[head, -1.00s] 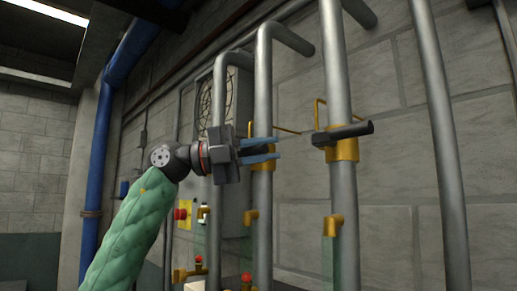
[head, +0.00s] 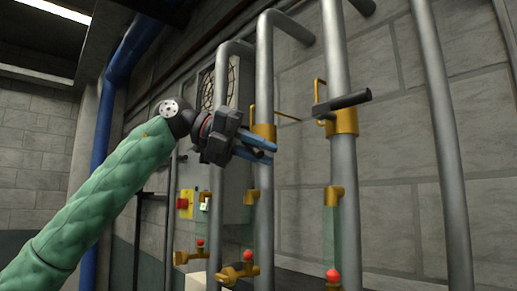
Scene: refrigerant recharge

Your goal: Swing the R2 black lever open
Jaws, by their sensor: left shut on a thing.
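My left gripper (head: 268,150) is in front of the middle grey pipe (head: 264,75), just below its brass valve (head: 264,131). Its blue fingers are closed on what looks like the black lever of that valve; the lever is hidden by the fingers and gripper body. I cannot read any label naming R2. The right pipe (head: 344,180) has a brass valve (head: 342,122) with a black lever (head: 342,103) pointing sideways across the pipe, apart from my gripper. My right gripper is not in view.
A grey box (head: 236,190) with a fan grille stands behind the pipes. Lower down are brass fittings with red caps (head: 333,276). A yellow panel with a red button (head: 184,203) is at left. A blue pipe (head: 110,115) runs along the left wall.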

